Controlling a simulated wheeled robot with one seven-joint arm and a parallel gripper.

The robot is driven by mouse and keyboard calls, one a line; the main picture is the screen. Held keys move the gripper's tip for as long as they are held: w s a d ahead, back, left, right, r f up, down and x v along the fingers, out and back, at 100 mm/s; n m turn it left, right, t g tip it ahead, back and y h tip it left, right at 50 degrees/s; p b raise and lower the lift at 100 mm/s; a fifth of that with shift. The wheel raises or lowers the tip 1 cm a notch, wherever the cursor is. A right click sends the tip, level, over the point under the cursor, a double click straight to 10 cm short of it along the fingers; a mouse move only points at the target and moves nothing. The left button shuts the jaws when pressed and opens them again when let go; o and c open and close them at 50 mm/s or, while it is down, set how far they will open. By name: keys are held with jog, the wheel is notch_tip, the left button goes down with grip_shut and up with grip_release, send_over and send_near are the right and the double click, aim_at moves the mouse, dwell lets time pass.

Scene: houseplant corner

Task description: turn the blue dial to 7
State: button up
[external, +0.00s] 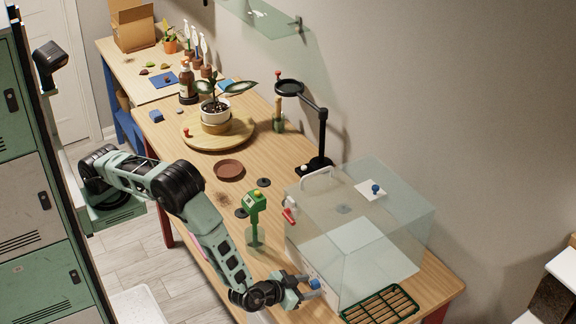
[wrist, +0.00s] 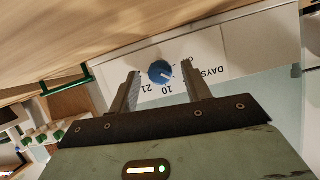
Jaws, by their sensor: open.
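The blue dial (wrist: 160,73) sits on a white panel with printed numbers, upside down in the wrist view. A pale pointer mark on the dial points toward the lower right, near the 10; a 21 is beside the 10, and other numbers are hidden. My gripper (wrist: 161,78) is open, with one finger on each side of the dial; I cannot tell whether either touches it. In the external view my gripper (external: 304,291) is at the front of the clear case (external: 345,240), beside the blue dial (external: 315,284).
Another blue knob (external: 376,188) is on a white plate on the case top. A red lever (external: 290,215) is on its side. A green meter (external: 255,203) stands left of the case, and a green-framed slatted tray (external: 380,305) lies to the right.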

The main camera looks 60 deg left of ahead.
jog(key=b+v, duration=0.3)
jog(key=v, duration=1.4)
